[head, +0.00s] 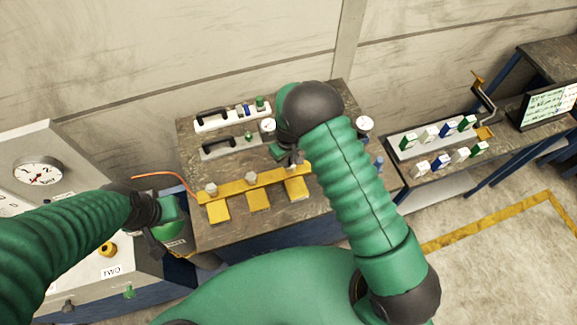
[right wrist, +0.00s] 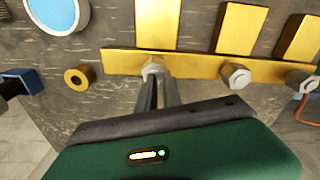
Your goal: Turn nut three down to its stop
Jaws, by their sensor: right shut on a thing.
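A yellow bar (head: 245,186) with yellow plates lies along the front of the worktable. Two grey hex nuts, one at the left (head: 211,188) and one in the middle (head: 251,178), sit on it. The nut at the bar's other end, nut three (right wrist: 152,68), shows in the right wrist view between my right fingertips. My right gripper (right wrist: 152,84) is shut on it; in the head view my right gripper (head: 290,160) and arm hide this nut. How far down it sits cannot be told. My left gripper (head: 170,212) is by the left cabinet; its jaws are unclear.
A brass ring (right wrist: 78,77), a blue block (right wrist: 20,82) and a round gauge (right wrist: 57,12) are near my right gripper. Trays with black handles (head: 213,118) stand behind the bar. An orange hose (head: 165,177) runs at the left. A side bench (head: 425,188) stands right.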

